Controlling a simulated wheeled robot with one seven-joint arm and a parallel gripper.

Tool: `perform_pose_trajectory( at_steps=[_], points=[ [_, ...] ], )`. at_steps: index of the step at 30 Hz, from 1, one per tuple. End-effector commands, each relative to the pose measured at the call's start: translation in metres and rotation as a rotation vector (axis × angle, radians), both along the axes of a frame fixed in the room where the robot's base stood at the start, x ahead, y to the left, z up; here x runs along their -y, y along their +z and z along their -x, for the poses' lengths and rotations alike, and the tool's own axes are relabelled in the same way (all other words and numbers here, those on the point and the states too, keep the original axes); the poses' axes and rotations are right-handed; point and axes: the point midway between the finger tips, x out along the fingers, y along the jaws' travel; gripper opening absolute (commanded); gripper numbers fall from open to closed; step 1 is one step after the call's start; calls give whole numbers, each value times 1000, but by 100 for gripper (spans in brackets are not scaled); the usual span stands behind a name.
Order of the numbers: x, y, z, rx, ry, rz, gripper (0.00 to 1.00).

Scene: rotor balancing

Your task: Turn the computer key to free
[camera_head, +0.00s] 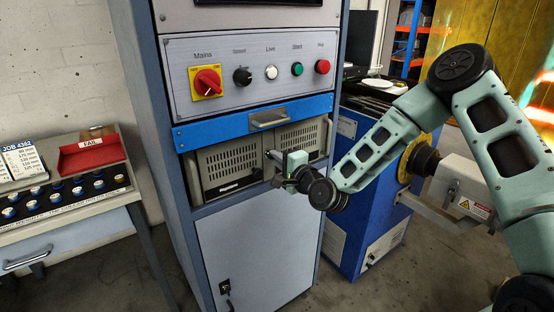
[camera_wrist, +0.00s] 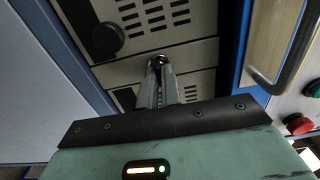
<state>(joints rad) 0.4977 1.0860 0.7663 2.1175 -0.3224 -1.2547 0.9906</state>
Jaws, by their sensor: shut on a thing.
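My gripper (camera_head: 284,166) is in front of the beige vented computer units in the cabinet, at the lower left of the right unit (camera_head: 300,137). In the wrist view my gripper (camera_wrist: 160,70) has its fingers close together at a round metal lock (camera_wrist: 145,68) on a beige panel. It is shut on the small key there, which is mostly hidden between the fingertips. The key's turn position cannot be made out. In the head view my gripper covers the key and lock.
The left computer unit (camera_head: 228,165) sits beside the right one. Above is a blue drawer (camera_head: 220,126) with a metal handle, then a panel with a red Mains switch (camera_head: 206,82). The lower door (camera_head: 262,245) has its own lock. A parts table (camera_head: 70,205) stands left.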

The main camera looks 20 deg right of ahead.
Motion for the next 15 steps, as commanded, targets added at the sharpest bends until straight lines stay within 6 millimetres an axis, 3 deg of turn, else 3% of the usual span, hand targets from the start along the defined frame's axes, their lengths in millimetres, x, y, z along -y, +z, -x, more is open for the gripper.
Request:
perform_pose_trajectory(
  at_steps=[6,9,15],
  points=[
    [2,0,0,0,-5,-1,0],
    [2,0,0,0,-4,-1,27],
    [1,0,0,0,-2,0,27]
  ],
)
